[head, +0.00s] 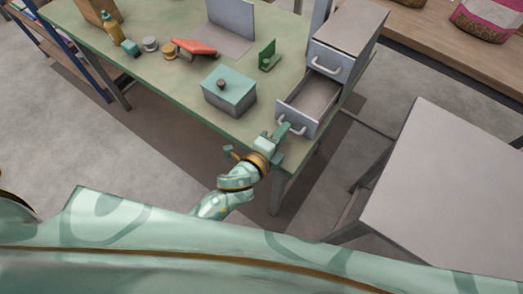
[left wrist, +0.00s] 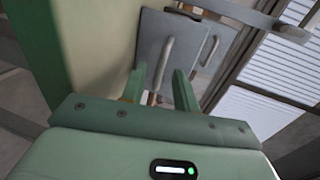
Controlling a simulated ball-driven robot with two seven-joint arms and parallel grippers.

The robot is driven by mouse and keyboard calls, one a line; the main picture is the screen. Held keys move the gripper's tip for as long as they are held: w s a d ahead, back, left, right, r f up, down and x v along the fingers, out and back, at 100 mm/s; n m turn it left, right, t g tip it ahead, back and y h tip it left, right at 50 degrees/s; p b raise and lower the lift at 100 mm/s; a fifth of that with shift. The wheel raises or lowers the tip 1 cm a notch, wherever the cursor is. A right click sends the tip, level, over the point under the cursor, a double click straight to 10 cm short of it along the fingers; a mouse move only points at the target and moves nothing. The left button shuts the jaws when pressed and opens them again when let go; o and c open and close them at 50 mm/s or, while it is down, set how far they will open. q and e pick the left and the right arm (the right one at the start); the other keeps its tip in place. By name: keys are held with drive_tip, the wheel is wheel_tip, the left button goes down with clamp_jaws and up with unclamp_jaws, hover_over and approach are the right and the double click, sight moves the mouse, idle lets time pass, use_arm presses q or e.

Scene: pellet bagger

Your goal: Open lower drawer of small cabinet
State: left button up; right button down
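The small grey cabinet (head: 347,38) stands at the right end of the green table. Its upper drawer (head: 330,62) is shut. Its lower drawer (head: 309,98) is pulled out, and its empty inside shows. The lower drawer's handle (head: 293,126) is on its front. My left gripper (head: 284,131) is at this handle, at the table's front edge. In the left wrist view the left gripper's fingers (left wrist: 160,78) are apart, with the handle (left wrist: 164,66) between them in the picture. I cannot tell whether they touch it. My right gripper is not in view.
A teal-lidded box (head: 229,92) stands on the table (head: 190,100) left of the drawer. A green stand (head: 268,56), a red item (head: 195,47) and a bottle (head: 112,26) are farther back. A grey table (head: 450,190) stands at the right, with floor between.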

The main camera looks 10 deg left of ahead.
use_arm(q)
drive_tip(key=v, duration=1.4)
drive_tip(key=shift+s, duration=0.2)
drive_tip(key=s+a+f+n+g+y, duration=0.15)
drive_tip(key=s+f+n, duration=0.25)
drive_tip(key=f, duration=0.4)
drive_tip(key=s+a+f+n+g+y, duration=0.1)
drive_tip(key=s+a+f+n+g, duration=0.25)
drive_tip(key=f, duration=0.55)
drive_tip(key=s+a+f+n+g+y, duration=0.1)
drive_tip(key=s+a+f+n+g, duration=0.1)
drive_tip(key=s+f+n, duration=0.45)
drive_tip(key=s+a+f+n+g+y, duration=0.2)
drive_tip(key=s+a+f+n+g, duration=0.2)
drive_tip(key=s+a+f, duration=0.5)
drive_tip(key=shift+s+a+f+n+g, duration=0.35)
drive_tip(key=shift+s+f+g, duration=0.95)
drive_tip(key=shift+s+f, duration=1.5)
